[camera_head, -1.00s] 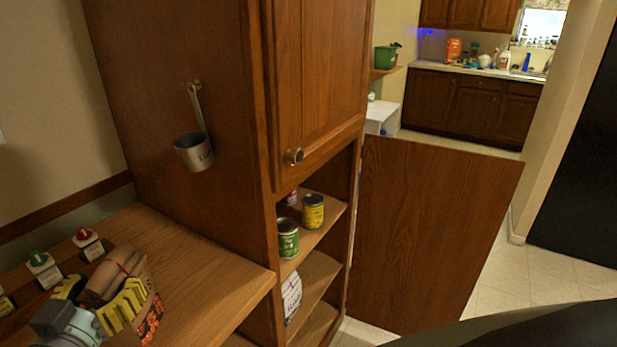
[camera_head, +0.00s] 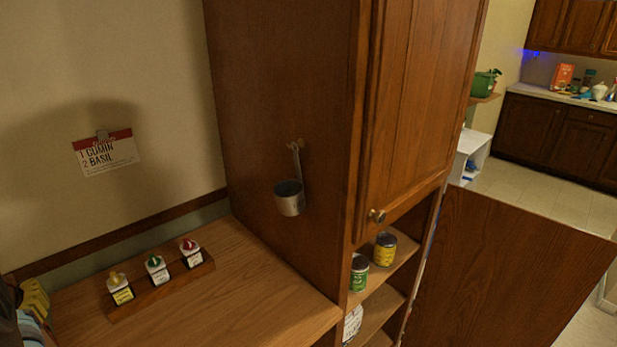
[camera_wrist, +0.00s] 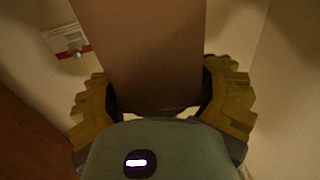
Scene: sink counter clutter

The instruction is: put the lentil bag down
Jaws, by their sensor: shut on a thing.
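My gripper (camera_wrist: 158,100) is shut on the lentil bag (camera_wrist: 145,50), a plain brown packet between its yellow fingers in the wrist view. The bag's printed front does not show there. In the head view, only a yellow finger of my gripper (camera_head: 33,300) shows at the lower left edge, and the bag is mostly out of frame. The gripper is left of the spice rack in that view. I cannot tell its height above the wooden counter (camera_head: 235,290).
A spice rack (camera_head: 160,291) with three small jars stands along the counter's back. The counter right of it is bare. A tall cabinet (camera_head: 290,90) with a hanging metal scoop (camera_head: 289,198) borders the right side. Cans (camera_head: 384,249) stand on its open shelf. A card (camera_head: 105,152) hangs on the wall.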

